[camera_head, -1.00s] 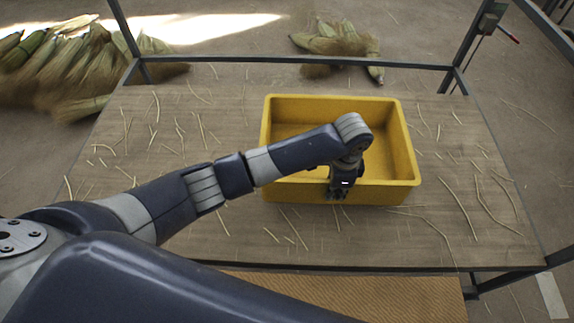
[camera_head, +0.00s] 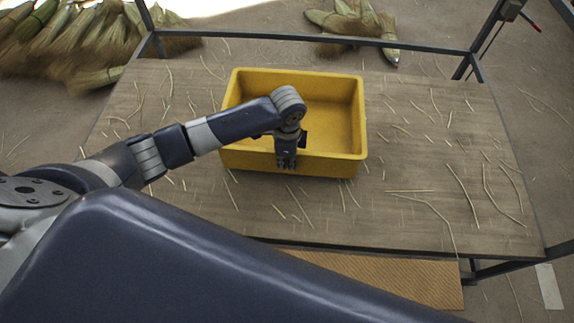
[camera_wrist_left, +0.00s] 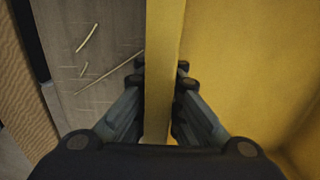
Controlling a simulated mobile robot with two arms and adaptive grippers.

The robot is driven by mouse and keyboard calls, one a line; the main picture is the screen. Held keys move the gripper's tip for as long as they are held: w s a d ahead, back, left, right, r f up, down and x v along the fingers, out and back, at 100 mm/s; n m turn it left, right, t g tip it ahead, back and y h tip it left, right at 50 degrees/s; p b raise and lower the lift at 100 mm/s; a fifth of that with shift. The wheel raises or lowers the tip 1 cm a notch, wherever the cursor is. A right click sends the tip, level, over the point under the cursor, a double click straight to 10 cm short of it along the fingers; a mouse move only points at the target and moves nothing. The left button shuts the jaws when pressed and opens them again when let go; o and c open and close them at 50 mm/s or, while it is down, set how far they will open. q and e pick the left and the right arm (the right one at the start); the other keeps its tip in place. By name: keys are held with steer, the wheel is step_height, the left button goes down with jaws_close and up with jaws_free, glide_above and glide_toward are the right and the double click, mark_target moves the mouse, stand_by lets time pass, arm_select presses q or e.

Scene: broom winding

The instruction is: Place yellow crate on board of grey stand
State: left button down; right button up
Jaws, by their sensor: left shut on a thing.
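The yellow crate (camera_head: 345,160) is empty and sits on or just over the wooden board (camera_head: 420,220) of the grey stand (camera_head: 310,38); I cannot tell if it touches the board. My left gripper (camera_head: 287,162) is at the crate's near wall, pointing down. In the left wrist view the gripper (camera_wrist_left: 160,70) has one finger on each side of the crate's wall (camera_wrist_left: 163,50), shut on it. The fingertips inside the crate are partly hidden by the wall. My right gripper is not in view.
Straw bits lie scattered over the board, which is bare to the right and left of the crate. Broom bundles (camera_head: 60,50) lie on the floor at the back left, and another bundle (camera_head: 350,25) lies behind the stand. A ribbed tan panel (camera_head: 380,278) is below the front edge.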

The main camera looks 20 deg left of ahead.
mark_target(287, 172)
arm_select(q)
steer(key=shift+w+f, duration=0.1)
steer(key=shift+f, duration=1.55)
steer(key=shift+a, duration=0.1)
steer(key=c, duration=1.8)
jaws_free()
steer(key=shift+f, duration=0.2)
steer(key=shift+o, duration=0.2)
steer(key=shift+s, duration=0.2)
steer(key=shift+r, duration=0.1)
step_height(287, 172, up, 12)
steer(key=shift+p, duration=0.35)
steer(key=shift+s, duration=0.15)
